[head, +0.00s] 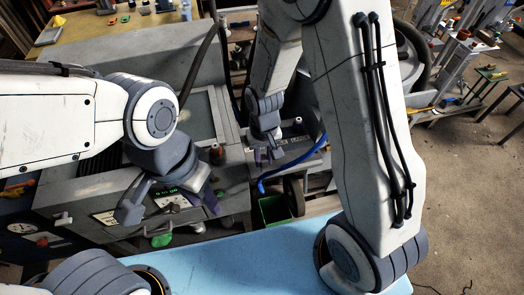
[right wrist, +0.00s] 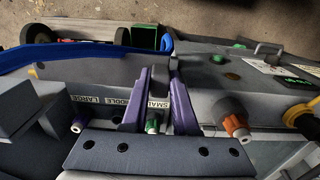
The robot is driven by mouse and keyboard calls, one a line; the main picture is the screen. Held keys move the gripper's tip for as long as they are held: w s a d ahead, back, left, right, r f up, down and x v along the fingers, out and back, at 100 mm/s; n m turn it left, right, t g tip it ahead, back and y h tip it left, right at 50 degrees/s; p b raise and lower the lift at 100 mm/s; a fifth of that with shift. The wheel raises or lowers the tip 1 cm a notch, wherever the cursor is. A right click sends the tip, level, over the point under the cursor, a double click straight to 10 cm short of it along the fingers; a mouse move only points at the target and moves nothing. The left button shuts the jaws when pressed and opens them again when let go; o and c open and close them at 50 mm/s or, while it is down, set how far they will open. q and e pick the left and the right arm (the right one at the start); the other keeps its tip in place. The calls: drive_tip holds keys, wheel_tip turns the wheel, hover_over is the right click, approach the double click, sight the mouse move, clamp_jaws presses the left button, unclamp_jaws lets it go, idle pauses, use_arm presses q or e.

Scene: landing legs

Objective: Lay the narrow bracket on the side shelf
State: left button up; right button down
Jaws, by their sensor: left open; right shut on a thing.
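My right gripper (head: 264,155) is at the grey machine in the head view, its purple fingers pointing down. My left gripper (head: 168,208) is open and empty, in front of the machine's panel on the left. I cannot pick out the side shelf with certainty.
A light blue surface (head: 245,268) lies at the front, bare where it shows. The grey machine's top edge (right wrist: 100,75) runs beside labels LARGE and MIDDLE. An orange-and-white fitting (right wrist: 238,127) sticks out nearby. A green bin (head: 273,209) stands below the right gripper.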

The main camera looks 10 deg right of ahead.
drive_tip(key=w+f, duration=0.1)
drive_tip(key=w, duration=0.1)
drive_tip(key=w+f+p, duration=0.1)
drive_tip(key=w, duration=0.1)
drive_tip(key=w+f, duration=0.1)
drive_tip(key=w, duration=0.1)
drive_tip(key=shift+f, duration=0.25)
wheel_tip(320, 180, down, 4)
drive_tip(key=shift+r+p, duration=0.15)
drive_tip(key=shift+p, duration=0.7)
drive_tip(key=shift+f, duration=0.2)
drive_tip(key=shift+f, duration=0.15)
drive_tip(key=c, duration=0.7)
unclamp_jaws()
